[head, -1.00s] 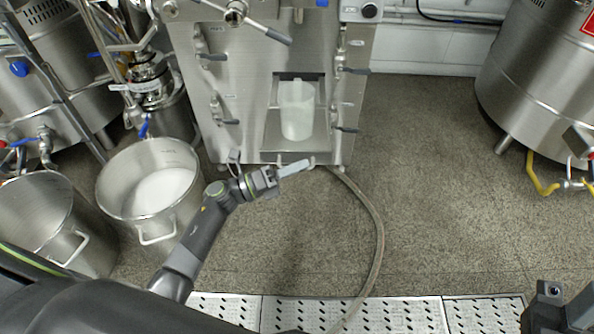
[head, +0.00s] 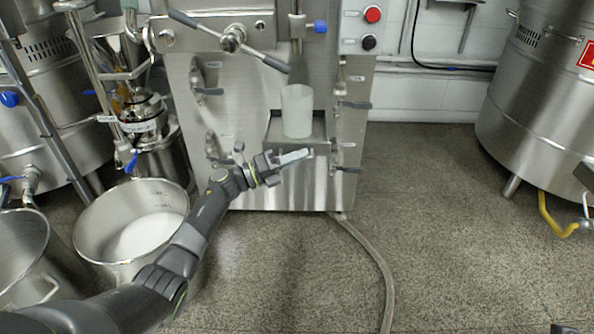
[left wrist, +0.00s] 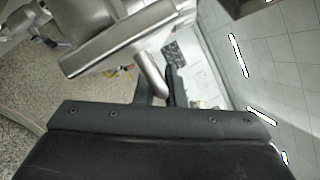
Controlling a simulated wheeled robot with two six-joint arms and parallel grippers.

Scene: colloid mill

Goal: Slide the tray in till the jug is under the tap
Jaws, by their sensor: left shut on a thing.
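The tray (head: 318,135) is a metal shelf sticking out of the front of the steel mill cabinet. It also shows in the left wrist view (left wrist: 115,42). A whitish translucent jug (head: 297,113) stands upright on it. The tap (head: 297,45) is a vertical metal pipe above the jug, beside a blue knob. The jug's top is below the pipe in the picture; I cannot tell how well they line up in depth. My left gripper (head: 290,158) is shut on the tray's front handle, a curved metal bar in the left wrist view (left wrist: 152,75). My right gripper is out of view.
The mill cabinet (head: 230,180) has lever handles on both sides of the tray and red and black buttons (head: 372,15) at upper right. A steel pot (head: 130,215) stands at left. A hose (head: 370,255) crosses the floor. Floor at right is clear.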

